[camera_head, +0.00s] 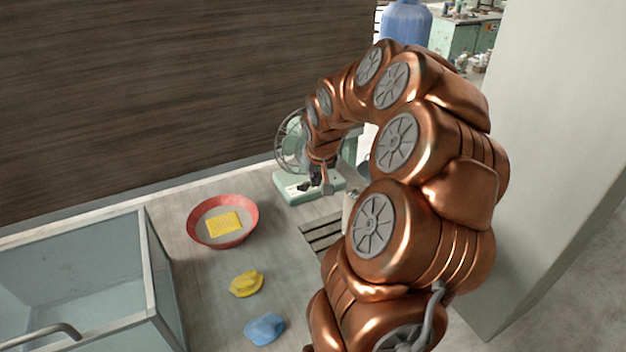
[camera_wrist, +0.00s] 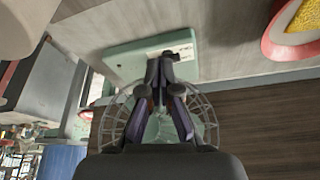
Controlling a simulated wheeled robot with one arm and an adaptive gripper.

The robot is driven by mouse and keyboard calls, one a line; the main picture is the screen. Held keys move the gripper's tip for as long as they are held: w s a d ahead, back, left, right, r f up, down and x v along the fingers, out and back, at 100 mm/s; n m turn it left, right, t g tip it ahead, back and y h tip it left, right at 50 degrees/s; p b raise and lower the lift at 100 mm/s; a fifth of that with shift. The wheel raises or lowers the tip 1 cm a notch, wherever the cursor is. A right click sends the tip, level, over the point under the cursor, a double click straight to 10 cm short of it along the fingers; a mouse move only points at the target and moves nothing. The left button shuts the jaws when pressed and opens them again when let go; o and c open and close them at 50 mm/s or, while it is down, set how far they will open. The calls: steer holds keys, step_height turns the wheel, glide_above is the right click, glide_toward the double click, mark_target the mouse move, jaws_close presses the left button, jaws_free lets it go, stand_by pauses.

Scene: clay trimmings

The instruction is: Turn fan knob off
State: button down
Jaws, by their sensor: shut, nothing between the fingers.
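The fan stands on the counter at the back, its round wire cage (camera_head: 289,140) partly hidden behind my arm. Its pale green base (camera_head: 290,192) shows below the cage, and in the wrist view the base (camera_wrist: 122,62) lies past my fingers with a white label strip on it. My gripper (camera_head: 315,183) is over the base; in the wrist view its fingers (camera_wrist: 166,62) are together and empty, in front of the cage (camera_wrist: 207,112).
A red bowl (camera_head: 252,230) with a yellow sponge (camera_head: 224,223) stands left of the fan. Yellow (camera_head: 246,284) and blue (camera_head: 264,328) lumps lie on the counter nearer me. A glass-walled tank (camera_head: 150,262) is at left. A slatted piece (camera_head: 322,233) lies beside my arm.

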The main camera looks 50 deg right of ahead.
mark_target(303, 186)
steer(key=p+x, duration=0.2)
steer(key=x, duration=0.6)
steer(key=shift+f+p, duration=0.2)
steer(key=shift+p, duration=0.1)
steer(key=shift+w+d+p, duration=0.5)
steer(key=shift+w+p, duration=0.05)
steer(key=shift+w, duration=0.3)
steer(key=shift+w+d+p, duration=0.55)
steer(key=shift+w, duration=0.25)
steer(key=shift+w+d+f, duration=0.1)
steer(key=shift+w+d+f+b, duration=0.15)
steer(key=shift+b, duration=0.25)
steer(key=shift+w+d+b, duration=0.15)
steer(key=shift+d+b, duration=0.05)
steer(key=shift+b, duration=0.7)
steer(key=shift+d+r+b, duration=0.1)
steer(key=shift+r+b, duration=0.1)
steer(key=shift+b, duration=0.35)
steer(key=shift+r, duration=0.1)
